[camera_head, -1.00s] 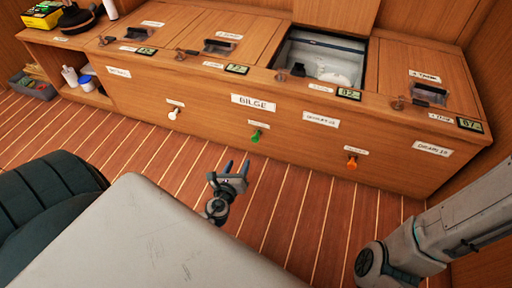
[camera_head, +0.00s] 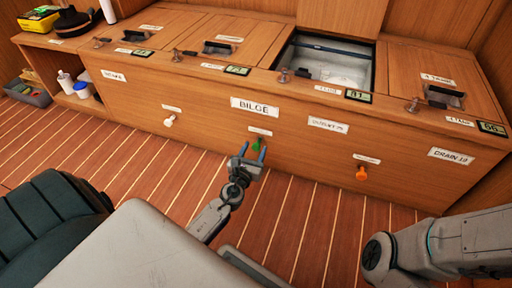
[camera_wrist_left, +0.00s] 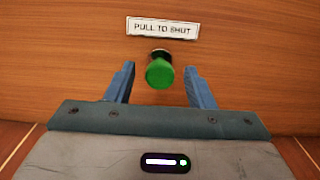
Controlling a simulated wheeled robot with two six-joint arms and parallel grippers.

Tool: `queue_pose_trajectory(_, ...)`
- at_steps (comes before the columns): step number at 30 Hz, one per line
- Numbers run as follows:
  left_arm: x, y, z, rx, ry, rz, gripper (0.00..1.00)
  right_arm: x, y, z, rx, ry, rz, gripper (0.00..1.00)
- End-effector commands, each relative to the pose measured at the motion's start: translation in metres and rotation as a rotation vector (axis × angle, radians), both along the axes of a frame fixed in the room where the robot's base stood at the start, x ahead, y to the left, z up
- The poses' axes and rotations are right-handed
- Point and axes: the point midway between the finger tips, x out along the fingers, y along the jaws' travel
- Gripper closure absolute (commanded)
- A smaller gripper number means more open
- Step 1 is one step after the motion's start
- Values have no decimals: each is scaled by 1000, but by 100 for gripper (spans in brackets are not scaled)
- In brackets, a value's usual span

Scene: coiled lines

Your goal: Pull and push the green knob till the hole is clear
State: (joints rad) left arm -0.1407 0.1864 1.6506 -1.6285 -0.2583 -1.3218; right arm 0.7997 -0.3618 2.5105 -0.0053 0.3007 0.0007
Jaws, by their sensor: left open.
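The green knob (camera_head: 257,144) sits on the front of the wooden cabinet, below the BILGE label. In the left wrist view the green knob (camera_wrist_left: 160,73) stands out on a dark stem under a label reading PULL TO SHUT. My left gripper (camera_head: 252,153) is open in front of the knob. In the left wrist view its blue fingers (camera_wrist_left: 160,84) stand on both sides of the knob, with a gap on each side. The open compartment (camera_head: 325,62) in the cabinet top shows something pale inside; I cannot make out a hole. My right gripper is out of view.
A white knob (camera_head: 169,121) is to the left and an orange knob (camera_head: 361,173) to the right on the same front. Digital displays line the cabinet top, one reading 81 (camera_head: 358,95). The striped floor (camera_head: 310,220) before the cabinet is clear.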

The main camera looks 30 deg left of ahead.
Motion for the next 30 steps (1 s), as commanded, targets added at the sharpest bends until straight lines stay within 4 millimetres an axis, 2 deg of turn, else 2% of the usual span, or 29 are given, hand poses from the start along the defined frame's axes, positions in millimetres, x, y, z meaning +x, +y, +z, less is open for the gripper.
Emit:
queue_pose_trajectory(3, 13, 3, 0, -1, -1, 0, 51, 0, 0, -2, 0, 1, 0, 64)
queue_pose_trajectory(6, 19, 5, -1, 0, 1, 0, 51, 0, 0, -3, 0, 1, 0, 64)
queue_pose_trajectory(15, 20, 5, -1, -1, 1, 0, 51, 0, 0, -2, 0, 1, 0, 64)
queue_pose_trajectory(21, 20, 5, -1, -1, 1, 0, 90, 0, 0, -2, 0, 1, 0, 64)
queue_pose_trajectory(23, 20, 5, -1, -1, 1, 0, 100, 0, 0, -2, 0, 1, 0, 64)
queue_pose_trajectory(30, 15, 4, -1, -1, 2, 0, 100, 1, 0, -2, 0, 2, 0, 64)
